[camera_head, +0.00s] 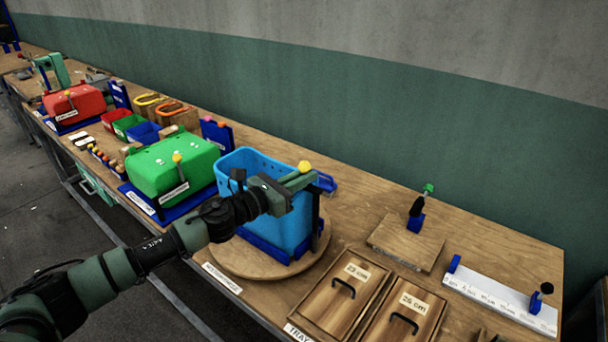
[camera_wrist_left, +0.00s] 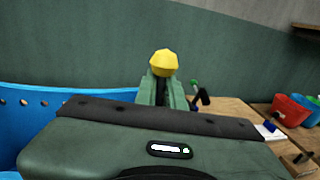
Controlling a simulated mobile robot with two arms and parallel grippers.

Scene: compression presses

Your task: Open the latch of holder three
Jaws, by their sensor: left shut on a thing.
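A blue perforated basket (camera_head: 250,169) stands in a dark blue holder (camera_head: 264,247) on a round wooden turntable (camera_head: 224,266). A yellow knob (camera_head: 304,166) shows at the basket's upper right, at the tips of my left gripper (camera_head: 300,179). In the left wrist view the yellow knob (camera_wrist_left: 163,63) sits at the far end of the green fingers (camera_wrist_left: 163,88), which are shut on it. The part under the knob is hidden by the fingers. I cannot read a holder number. My right gripper does not show.
A green press (camera_head: 172,163) and a red press (camera_head: 74,104) stand to the left. Wooden trays (camera_head: 345,290) lie at the front right. A wooden board with a black-handled post (camera_head: 408,243) and a white ruler strip (camera_head: 498,299) are further right. The wall is behind the bench.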

